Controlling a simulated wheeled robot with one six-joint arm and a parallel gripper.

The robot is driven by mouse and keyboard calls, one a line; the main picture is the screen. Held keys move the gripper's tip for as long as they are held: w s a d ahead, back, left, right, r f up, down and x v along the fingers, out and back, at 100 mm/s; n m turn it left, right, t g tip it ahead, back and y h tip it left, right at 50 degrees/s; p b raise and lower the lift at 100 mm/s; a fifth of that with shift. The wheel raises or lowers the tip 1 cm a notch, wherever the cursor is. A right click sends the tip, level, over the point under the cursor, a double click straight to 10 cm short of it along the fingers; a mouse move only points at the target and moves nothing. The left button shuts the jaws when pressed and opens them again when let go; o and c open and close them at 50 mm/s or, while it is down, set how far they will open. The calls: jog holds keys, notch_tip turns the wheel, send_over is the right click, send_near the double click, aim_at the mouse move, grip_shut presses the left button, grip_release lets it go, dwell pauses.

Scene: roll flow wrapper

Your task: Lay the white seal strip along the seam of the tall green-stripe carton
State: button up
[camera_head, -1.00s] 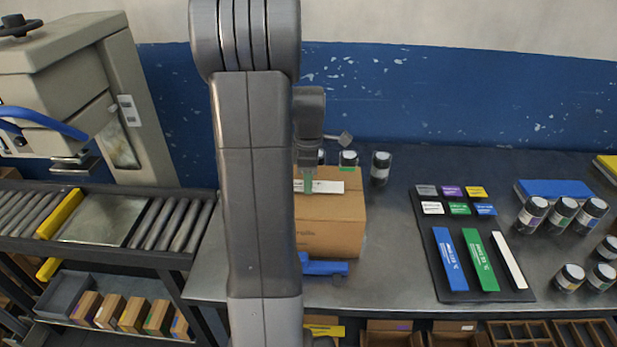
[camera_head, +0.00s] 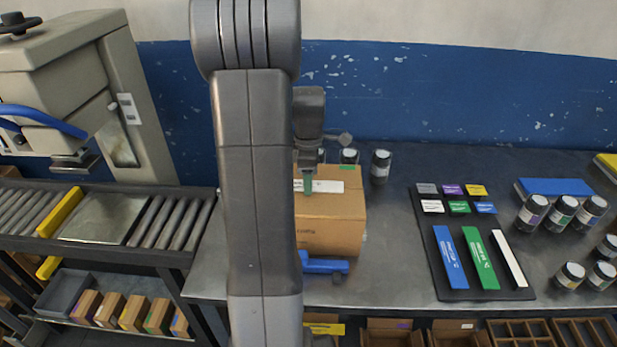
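A brown carton (camera_head: 335,222) stands on the bench behind my arm, which hides its left side. A white strip or label (camera_head: 329,186) lies flat across its top. A small green patch (camera_head: 308,184) shows at the white piece, below my gripper; I cannot tell whether it belongs to the carton or is held. My gripper (camera_head: 308,168) points down just over the carton top, its fingers small and partly hidden by my arm. Whether it is open or shut is unclear. Another narrow white strip (camera_head: 508,258) lies on the dark mat (camera_head: 458,280) at right.
The mat also bears blue (camera_head: 450,258) and green (camera_head: 480,258) strips and several small cards. A blue tool (camera_head: 323,264) lies before the carton. Jars (camera_head: 381,168) stand behind it and at far right. A roller conveyor (camera_head: 170,222) is at left. Bench between carton and mat is clear.

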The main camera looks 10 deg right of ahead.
jog(key=shift+o, duration=1.1)
